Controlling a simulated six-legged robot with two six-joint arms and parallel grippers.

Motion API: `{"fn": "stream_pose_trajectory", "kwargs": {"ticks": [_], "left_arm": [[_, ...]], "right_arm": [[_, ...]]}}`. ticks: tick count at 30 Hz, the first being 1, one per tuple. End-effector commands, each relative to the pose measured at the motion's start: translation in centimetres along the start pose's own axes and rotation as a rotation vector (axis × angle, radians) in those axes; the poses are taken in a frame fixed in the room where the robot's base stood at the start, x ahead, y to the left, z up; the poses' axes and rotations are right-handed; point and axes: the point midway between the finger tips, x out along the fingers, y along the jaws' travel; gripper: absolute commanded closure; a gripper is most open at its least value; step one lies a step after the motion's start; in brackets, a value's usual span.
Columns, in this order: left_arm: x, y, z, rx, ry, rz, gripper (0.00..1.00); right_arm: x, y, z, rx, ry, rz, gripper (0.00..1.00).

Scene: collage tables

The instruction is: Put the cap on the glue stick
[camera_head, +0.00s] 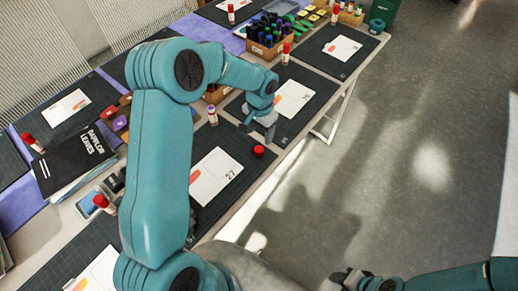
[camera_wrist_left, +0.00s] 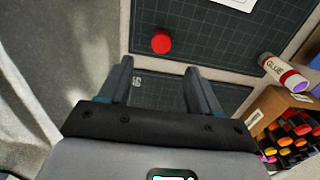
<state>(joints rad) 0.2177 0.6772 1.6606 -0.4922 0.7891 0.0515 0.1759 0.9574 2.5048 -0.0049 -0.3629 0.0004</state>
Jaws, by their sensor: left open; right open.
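The red cap (camera_head: 258,151) rests on the dark cutting mat near its right edge, beside the card marked 27. It also shows in the left wrist view (camera_wrist_left: 161,42), just beyond the fingertips. The glue stick (camera_head: 212,116), white with a reddish band and no red cap on it, stands left of the cap at the mat's edge. In the left wrist view it is at the right (camera_wrist_left: 285,73). My left gripper (camera_head: 262,131) is open and empty, above the table near the cap. My right gripper (camera_head: 352,278) is low in the picture, away from the table, and holds nothing visible.
Other red-capped glue sticks (camera_head: 287,53) stand by neighbouring mats. A cardboard box of markers (camera_wrist_left: 285,118) is close to the glue stick. A card (camera_head: 214,175) lies on the mat. Black folders (camera_head: 75,160) lie at left. Open floor (camera_head: 420,150) is to the right.

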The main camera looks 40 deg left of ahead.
Motion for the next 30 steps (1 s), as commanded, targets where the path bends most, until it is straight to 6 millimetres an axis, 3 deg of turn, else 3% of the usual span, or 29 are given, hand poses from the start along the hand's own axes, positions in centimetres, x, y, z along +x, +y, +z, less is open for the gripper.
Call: {"fn": "stream_pose_trajectory", "kwargs": {"ticks": [6, 20, 30], "left_arm": [[3.4, 0.0, 0.0, 0.0, -0.002, 0.001, 0.37], [4.4, 0.0, 0.0, -0.001, -0.001, 0.001, 0.37], [8.9, -0.1, -0.1, 0.0, 0.001, 0.001, 0.37]], "right_arm": [[-0.6, -0.2, 0.0, 0.0, 0.0, 0.0, 0.57], [-0.8, -0.3, 0.0, 0.0, 0.0, 0.0, 0.57], [-2.3, -0.8, 0.0, 0.0, 0.0, 0.0, 0.57]]}}
